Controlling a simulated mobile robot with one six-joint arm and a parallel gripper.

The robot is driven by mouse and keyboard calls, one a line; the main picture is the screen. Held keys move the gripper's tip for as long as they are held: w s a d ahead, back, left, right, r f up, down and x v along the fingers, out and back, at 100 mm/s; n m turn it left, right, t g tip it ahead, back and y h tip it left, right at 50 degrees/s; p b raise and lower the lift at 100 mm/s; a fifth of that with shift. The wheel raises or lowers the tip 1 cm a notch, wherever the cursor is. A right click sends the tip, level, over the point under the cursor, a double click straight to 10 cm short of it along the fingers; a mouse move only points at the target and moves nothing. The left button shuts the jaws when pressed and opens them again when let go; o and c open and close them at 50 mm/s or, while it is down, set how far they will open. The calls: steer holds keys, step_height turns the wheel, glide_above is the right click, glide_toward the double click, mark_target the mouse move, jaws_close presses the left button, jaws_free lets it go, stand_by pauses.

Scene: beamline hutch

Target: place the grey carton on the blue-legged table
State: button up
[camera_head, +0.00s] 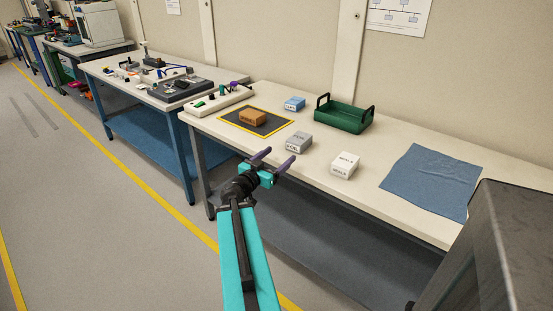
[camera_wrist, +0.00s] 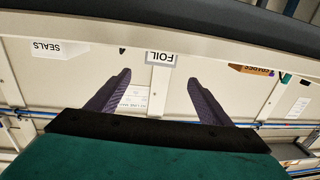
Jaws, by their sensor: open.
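The grey carton (camera_head: 299,142), labelled FOIL, stands on the near white-topped table, close to its front edge. Its labelled face also shows upside down in the wrist view (camera_wrist: 160,57), between and beyond my fingertips. My gripper (camera_head: 276,157) is open and empty, at the table's front edge, to the left of and nearer than the carton, apart from it. The blue-legged table (camera_head: 187,160) stands to the left, beyond the near table, with a blue lower shelf.
On the near table are a brown box (camera_head: 252,117) on a yellow-edged dark mat, a blue box (camera_head: 294,104), a green tray (camera_head: 343,116), a white SEALS box (camera_head: 345,165) and a blue cloth (camera_head: 435,178). Equipment covers much of the blue-legged table; its front left is bare.

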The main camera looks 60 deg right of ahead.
steer(key=shift+f, duration=0.1)
steer(key=w+a+f+n+y, duration=0.3)
steer(key=w+a+f, duration=0.1)
steer(key=a+f, duration=0.6)
steer(key=w+a+f+n+t+y, duration=0.1)
steer(key=w+a+f+n+y, duration=0.2)
steer(key=a+f, duration=0.65)
steer(key=w+a+f+n+y, duration=0.35)
steer(key=a+f, duration=0.35)
steer(key=f, duration=0.5)
steer(key=s+a+f+n+y, duration=0.2)
steer(key=a+f, duration=0.4)
steer(key=a, duration=0.4)
steer(key=s+a+f+n+y, duration=0.1)
steer(key=a+f+n+y, duration=0.15)
steer(key=a+f, duration=0.6)
steer(key=s+a+f+n+g+y, duration=0.1)
steer(key=s+a, duration=0.4)
steer(key=a, duration=0.5)
steer(key=s+a+f+n+g+y, duration=0.2)
steer(key=s+a+f+n, duration=0.1)
steer(key=a, duration=0.7)
steer(key=shift+s+f+n+g+y, duration=0.15)
steer(key=shift+s+n+g+y, duration=0.2)
steer(key=shift+s+n, duration=0.65)
steer(key=shift+o, duration=0.6)
steer(key=shift+m, duration=0.3)
